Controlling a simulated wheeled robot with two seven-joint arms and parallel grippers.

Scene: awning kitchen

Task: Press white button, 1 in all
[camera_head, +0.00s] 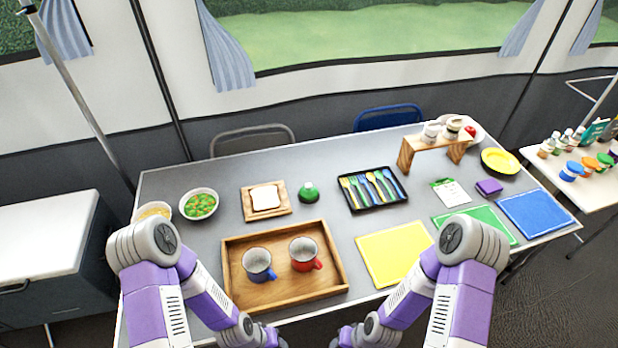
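I cannot make out a clear white button in this view. My two purple and white arms come in from the lower left and lower right and reach down past the bottom edge.
A wooden tray (334,285) with a blue mug (257,265) and a red mug (305,254) fills the near left. A bread board (247,204), cutlery tray (354,203), yellow mat (392,252) and small wooden stand (405,152) also occupy the table.

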